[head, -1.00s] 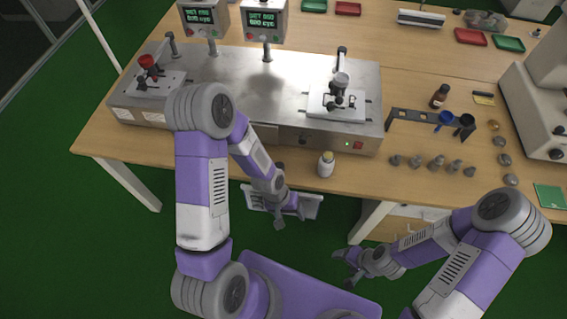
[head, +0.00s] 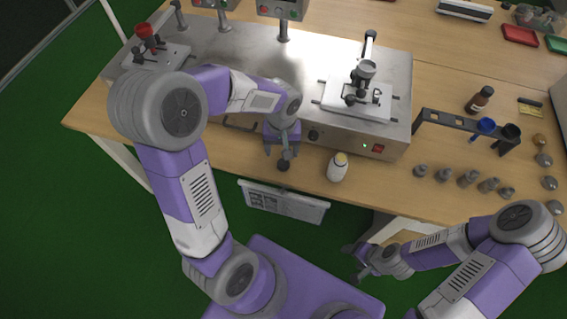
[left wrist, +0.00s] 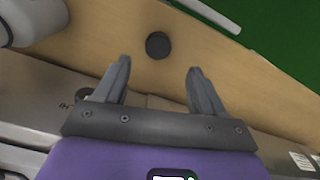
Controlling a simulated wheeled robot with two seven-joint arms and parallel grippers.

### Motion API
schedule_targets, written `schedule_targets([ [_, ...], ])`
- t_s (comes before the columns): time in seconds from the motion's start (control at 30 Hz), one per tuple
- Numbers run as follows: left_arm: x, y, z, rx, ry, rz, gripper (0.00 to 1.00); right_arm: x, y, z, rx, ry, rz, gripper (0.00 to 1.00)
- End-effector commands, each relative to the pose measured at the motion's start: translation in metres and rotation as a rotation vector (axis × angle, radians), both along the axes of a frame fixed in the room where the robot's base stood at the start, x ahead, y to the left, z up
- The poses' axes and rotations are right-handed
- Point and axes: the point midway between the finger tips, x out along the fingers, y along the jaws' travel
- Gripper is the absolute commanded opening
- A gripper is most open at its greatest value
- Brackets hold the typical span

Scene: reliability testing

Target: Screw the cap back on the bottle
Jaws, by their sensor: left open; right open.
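A white bottle (head: 337,170) with a yellowish top stands upright near the front edge of the bench. A pale rounded form, apparently this bottle (left wrist: 38,18), is cut off at the top left of the left wrist view. A dark round cap (head: 283,166) lies on the wood to its left; it also shows in the left wrist view (left wrist: 158,45). My left gripper (head: 284,155) is open and empty, pointing down at the cap. In the left wrist view the cap is beyond and between the spread fingertips (left wrist: 158,65). My right gripper (head: 360,262) is open and empty, low in front of the bench.
A steel machine (head: 225,60) stands behind the cap and bottle. A black rack (head: 455,128) and several grey metal pieces (head: 468,178) stand to the right. A white panel (head: 285,202) sits below the bench's front edge. The wood between cap and bottle is clear.

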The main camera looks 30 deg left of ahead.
Motion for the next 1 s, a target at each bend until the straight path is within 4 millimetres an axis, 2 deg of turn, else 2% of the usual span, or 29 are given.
schedule_targets([
  [0.03, -0.001, 0.000, -0.009, 0.000, 0.004, 0.000, 0.70, 0.000, 0.000, -0.005, 0.000, 0.000, 0.000, 0.69],
  [0.13, 0.000, 0.000, -0.018, 0.000, 0.002, 0.000, 0.70, 0.000, 0.000, -0.008, 0.000, 0.000, 0.000, 0.69],
  [0.47, 0.000, 0.000, -0.020, 0.000, 0.001, 0.000, 0.70, 0.000, 0.000, -0.008, 0.000, 0.000, 0.000, 0.69],
  [0.57, 0.000, -0.001, -0.030, -0.001, 0.002, -0.001, 0.70, 0.000, 0.000, -0.014, 0.000, 0.000, 0.000, 0.69],
  [0.8, 0.001, -0.003, -0.066, -0.001, 0.004, 0.000, 0.70, 0.000, 0.000, -0.032, 0.000, 0.000, 0.000, 0.69],
  [1.0, 0.002, -0.003, -0.069, 0.000, 0.001, -0.001, 0.70, 0.000, 0.000, -0.032, 0.000, 0.000, 0.000, 0.69],
])
